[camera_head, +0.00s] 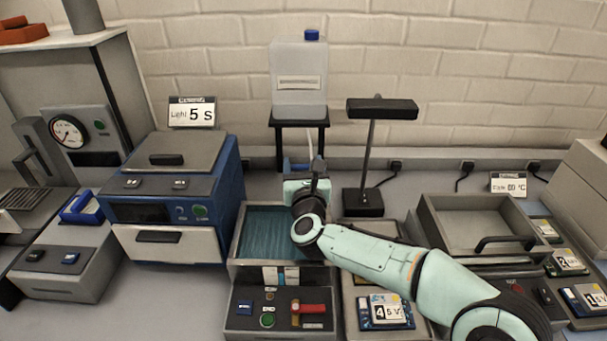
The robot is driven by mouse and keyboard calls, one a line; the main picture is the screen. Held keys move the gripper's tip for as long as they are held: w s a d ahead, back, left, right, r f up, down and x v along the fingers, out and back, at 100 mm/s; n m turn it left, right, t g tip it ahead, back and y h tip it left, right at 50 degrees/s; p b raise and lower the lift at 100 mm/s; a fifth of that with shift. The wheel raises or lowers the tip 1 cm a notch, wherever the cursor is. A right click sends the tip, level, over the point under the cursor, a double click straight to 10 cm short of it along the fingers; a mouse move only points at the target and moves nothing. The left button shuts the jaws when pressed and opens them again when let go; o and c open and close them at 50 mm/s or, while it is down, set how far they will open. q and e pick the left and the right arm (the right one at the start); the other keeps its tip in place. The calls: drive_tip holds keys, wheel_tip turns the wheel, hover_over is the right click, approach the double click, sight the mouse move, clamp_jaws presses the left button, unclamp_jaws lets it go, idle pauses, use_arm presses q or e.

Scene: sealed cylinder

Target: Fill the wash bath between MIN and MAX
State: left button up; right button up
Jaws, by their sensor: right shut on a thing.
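The wash bath (236,249) is an open grey tank in the middle, holding teal liquid (266,228). A small gauge strip (281,276) is on its front; its marks and the level are too small to read. A translucent jug (299,80) with a blue cap stands on a black stand behind the bath. A pale tube (317,150) and a blue tap part (291,165) show below it. My right gripper (306,178) is at the tap, over the bath's back edge, and is shut on it; its fingertips are mostly hidden. My left gripper is not in view.
A blue machine (171,211) with a grey lid stands left of the bath. A black lamp (372,160) stands behind my right arm. A grey tray with a black handle (474,221) is at right. A control panel (280,312) is in front of the bath.

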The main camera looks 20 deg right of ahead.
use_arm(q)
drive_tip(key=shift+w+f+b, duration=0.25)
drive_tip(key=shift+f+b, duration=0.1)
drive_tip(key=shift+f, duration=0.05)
use_arm(e)
drive_tip(key=shift+w+m+h, duration=0.1)
drive_tip(key=shift+m+h, duration=0.5)
drive_tip(key=shift+h, duration=0.3)
drive_tip(key=o, duration=1)
drive_tip(key=shift+o, duration=0.2)
use_arm(q)
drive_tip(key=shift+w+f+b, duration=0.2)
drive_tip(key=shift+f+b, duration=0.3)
drive_tip(key=shift+b, duration=0.15)
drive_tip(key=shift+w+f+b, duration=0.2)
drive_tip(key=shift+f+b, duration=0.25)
drive_tip(key=shift+b, duration=0.15)
use_arm(e)
drive_tip(key=v, duration=1.3)
drive_tip(key=shift+r, duration=0.25)
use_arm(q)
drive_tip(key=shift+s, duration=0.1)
